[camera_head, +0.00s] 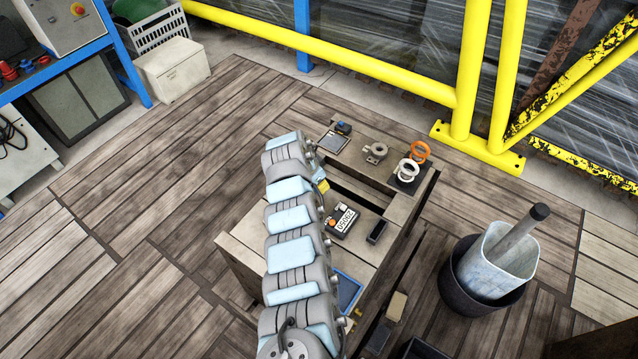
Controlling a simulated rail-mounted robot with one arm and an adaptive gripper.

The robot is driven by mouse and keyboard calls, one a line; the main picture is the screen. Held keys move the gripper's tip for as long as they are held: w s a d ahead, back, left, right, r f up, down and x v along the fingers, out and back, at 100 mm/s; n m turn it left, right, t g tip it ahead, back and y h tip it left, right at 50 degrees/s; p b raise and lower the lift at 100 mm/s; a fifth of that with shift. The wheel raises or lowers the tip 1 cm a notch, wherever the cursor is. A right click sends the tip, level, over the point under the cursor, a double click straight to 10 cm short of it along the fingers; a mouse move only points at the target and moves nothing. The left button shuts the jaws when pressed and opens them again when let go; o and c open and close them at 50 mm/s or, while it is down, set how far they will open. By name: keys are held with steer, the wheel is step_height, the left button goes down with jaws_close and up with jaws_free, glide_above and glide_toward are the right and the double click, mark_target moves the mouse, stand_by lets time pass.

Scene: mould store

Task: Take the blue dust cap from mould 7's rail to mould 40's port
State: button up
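A small blue and dark item (343,127) sits at the far end of the wooden bench (245,255); it may be the blue dust cap, but it is too small to tell. No mould numbers, rail or port can be made out. A grey metal fitting with a round hole (376,151) stands to its right. A white ring (408,170) rests on a dark block, with an orange ring (419,152) just behind it. My segmented arm reaches up the middle of the picture and covers part of the bench. My gripper cannot be seen.
An orange and black counter (342,221), a black box (377,232) and a blue-edged tray (347,291) lie on the bench. A dark bin with a pale container (500,268) stands right. Yellow rails (330,55) close off the back. The plank floor at left is clear.

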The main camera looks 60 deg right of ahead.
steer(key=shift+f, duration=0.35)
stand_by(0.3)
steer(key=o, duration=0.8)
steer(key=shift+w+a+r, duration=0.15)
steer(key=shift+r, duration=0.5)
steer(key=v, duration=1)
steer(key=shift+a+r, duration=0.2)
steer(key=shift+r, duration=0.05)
